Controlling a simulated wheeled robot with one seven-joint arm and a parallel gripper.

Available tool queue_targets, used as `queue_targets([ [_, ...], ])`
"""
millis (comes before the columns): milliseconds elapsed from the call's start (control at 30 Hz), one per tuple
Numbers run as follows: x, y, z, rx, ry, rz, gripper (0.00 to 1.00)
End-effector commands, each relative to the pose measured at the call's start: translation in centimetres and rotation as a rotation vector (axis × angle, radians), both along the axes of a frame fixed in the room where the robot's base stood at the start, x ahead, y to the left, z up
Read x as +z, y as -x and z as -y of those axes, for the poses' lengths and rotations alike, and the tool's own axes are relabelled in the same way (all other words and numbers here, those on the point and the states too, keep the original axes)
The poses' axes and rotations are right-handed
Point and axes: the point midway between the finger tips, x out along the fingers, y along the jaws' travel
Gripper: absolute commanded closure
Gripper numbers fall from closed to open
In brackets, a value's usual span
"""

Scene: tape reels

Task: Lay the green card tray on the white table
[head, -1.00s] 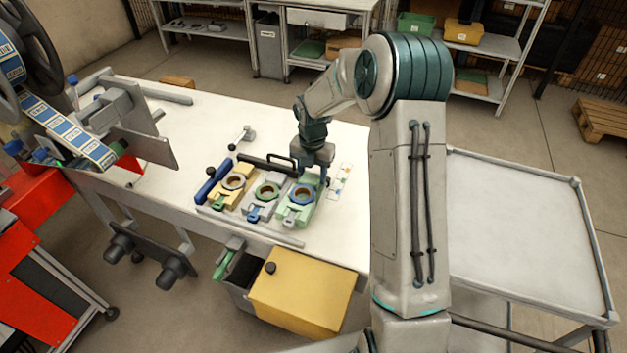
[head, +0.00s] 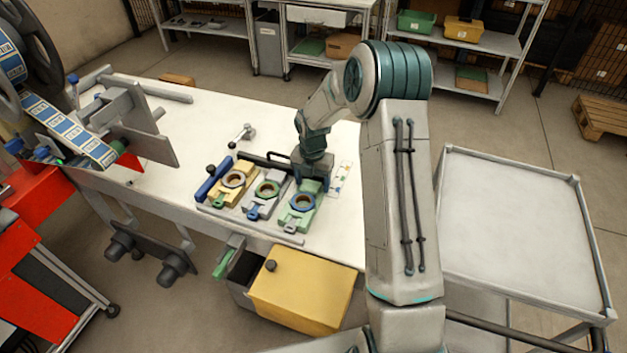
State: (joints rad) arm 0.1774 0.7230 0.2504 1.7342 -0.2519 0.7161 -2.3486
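The green card tray (head: 290,216), with a blue-rimmed ring on it, is at the right end of a row of three trays on the white-topped bench (head: 215,122). My gripper (head: 311,183) is low at the tray's far right end, apparently touching it. The fingertips are hidden, so I cannot tell whether they are closed on it. Whether the tray rests on the bench or is slightly raised is also unclear. A grey tray (head: 254,205) with a green ring and a yellow tray (head: 222,195) with a tan ring stand to its left.
A black handled bar (head: 262,161) lies behind the trays, a blue bar (head: 212,179) to their left. A printed card (head: 342,178) lies right of my gripper. A yellow box (head: 303,291) is below the bench's front edge. A cart with an empty pale top (head: 520,235) stands right.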

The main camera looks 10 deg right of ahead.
Motion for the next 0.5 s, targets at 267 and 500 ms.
queue_targets([
  [267,0.6,0.0,0.0,0.000,0.000,0.001,0.32],
  [500,4.9,-0.1,0.0,-0.001,0.000,0.005,0.32],
])
